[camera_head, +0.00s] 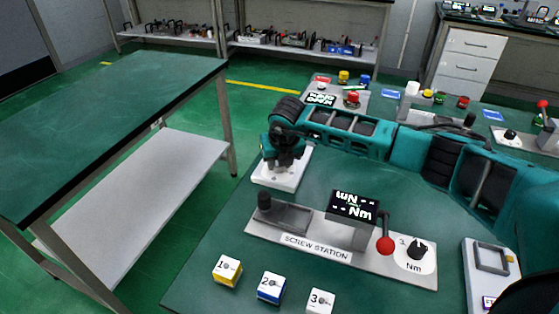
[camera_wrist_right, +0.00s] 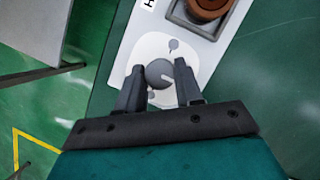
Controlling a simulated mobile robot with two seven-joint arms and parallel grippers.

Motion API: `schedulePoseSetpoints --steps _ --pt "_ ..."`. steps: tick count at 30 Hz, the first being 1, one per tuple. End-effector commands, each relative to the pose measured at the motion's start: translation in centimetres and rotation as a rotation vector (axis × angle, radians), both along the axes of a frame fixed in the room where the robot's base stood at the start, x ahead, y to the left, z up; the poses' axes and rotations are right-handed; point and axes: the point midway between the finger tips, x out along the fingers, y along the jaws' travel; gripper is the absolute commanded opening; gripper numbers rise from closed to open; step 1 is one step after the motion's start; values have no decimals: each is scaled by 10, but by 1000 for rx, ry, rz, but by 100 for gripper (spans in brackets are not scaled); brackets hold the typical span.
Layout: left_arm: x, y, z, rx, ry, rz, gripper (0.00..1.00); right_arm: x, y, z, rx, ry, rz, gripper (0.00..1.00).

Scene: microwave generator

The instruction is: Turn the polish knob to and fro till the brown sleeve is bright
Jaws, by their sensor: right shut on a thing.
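In the right wrist view, the round grey polish knob (camera_wrist_right: 159,73) sits on a light round dial on a white plate. My right gripper (camera_wrist_right: 160,88) is shut on the knob, one finger on each side. The brown sleeve (camera_wrist_right: 207,8) sits in a grey square holder (camera_wrist_right: 183,14) on the same plate, cut by the top edge of that view; its top looks brown. In the head view, my right gripper (camera_head: 286,160) points down over the white plate (camera_head: 277,180), and it hides the knob and sleeve there. My left gripper is not in view.
The screw station (camera_head: 320,248) with a display, a red-ball lever and a dial stands in front. Numbered blocks (camera_head: 227,270) lie near the table's front edge. Another panel with coloured buttons (camera_head: 340,92) stands behind my right arm. An empty green table (camera_head: 100,120) is at left.

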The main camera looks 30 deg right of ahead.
Motion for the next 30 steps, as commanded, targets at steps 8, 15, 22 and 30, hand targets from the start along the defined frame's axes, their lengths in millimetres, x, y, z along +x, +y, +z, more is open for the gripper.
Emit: schedulePoseSetpoints --steps 8,15,22,30 --pt "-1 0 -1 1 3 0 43 0 0 0 1 1 -8 5" --pt "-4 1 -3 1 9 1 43 0 0 0 1 1 -7 43" --pt "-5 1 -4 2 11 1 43 0 0 0 1 1 -7 61" --pt "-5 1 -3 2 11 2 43 -1 0 4 0 0 -6 61"
